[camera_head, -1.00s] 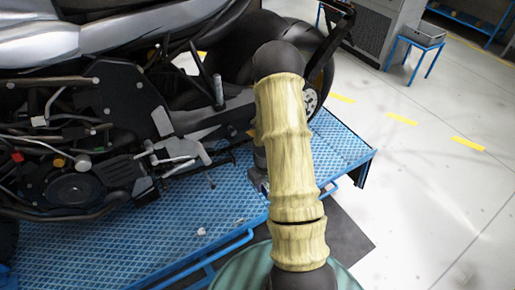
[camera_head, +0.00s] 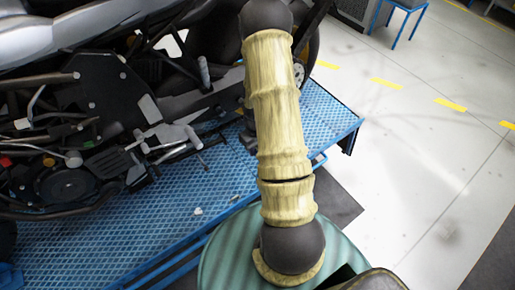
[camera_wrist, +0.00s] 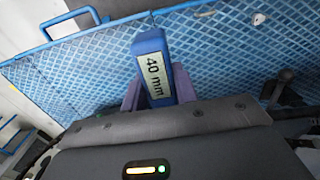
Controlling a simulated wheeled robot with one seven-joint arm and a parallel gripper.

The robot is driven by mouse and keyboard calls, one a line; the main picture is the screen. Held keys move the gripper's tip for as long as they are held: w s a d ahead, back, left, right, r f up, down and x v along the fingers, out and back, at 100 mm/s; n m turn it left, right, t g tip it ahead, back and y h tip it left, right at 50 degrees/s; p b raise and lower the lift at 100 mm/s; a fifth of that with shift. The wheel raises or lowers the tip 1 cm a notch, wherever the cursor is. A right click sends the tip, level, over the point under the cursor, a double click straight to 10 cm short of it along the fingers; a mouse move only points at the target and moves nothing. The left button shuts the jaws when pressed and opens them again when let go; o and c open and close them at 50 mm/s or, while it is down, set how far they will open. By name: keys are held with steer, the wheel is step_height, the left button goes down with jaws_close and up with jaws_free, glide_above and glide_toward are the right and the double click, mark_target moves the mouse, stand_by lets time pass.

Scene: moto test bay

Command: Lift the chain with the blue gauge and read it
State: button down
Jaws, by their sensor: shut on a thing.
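The blue gauge (camera_wrist: 153,55) shows in the wrist view with a pale label that reads "40 mm". My gripper (camera_wrist: 157,93) has purple fingers shut on the lower part of the gauge, and its blue head stands clear above them. Behind it is the blue mesh platform (camera_wrist: 85,58). I cannot make out the chain in either view. In the head view the motorcycle (camera_head: 110,110) stands on the platform, and my arm hides most of the gripper and part of the rear wheel.
In the wrist view a blue rail (camera_wrist: 70,16) runs along the platform edge, and a dark lever-like part (camera_wrist: 283,80) stands at right. In the head view the pale floor (camera_head: 420,150) at right is clear. A blue-legged stool (camera_head: 402,18) is far back.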

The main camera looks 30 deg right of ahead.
steer(key=w, duration=0.9)
steer(key=shift+w+a, duration=0.25)
steer(key=shift+a, duration=0.05)
stand_by(0.4)
stand_by(0.4)
steer(key=shift+r+p, duration=0.95)
steer(key=shift+r, duration=1.05)
stand_by(0.7)
steer(key=shift+f, duration=0.15)
stand_by(0.5)
steer(key=shift+f+b, duration=1.5)
steer(key=shift+f, duration=0.35)
steer(key=shift+s, duration=0.1)
steer(key=shift+s+d, duration=0.15)
steer(key=shift+s, duration=3.8)
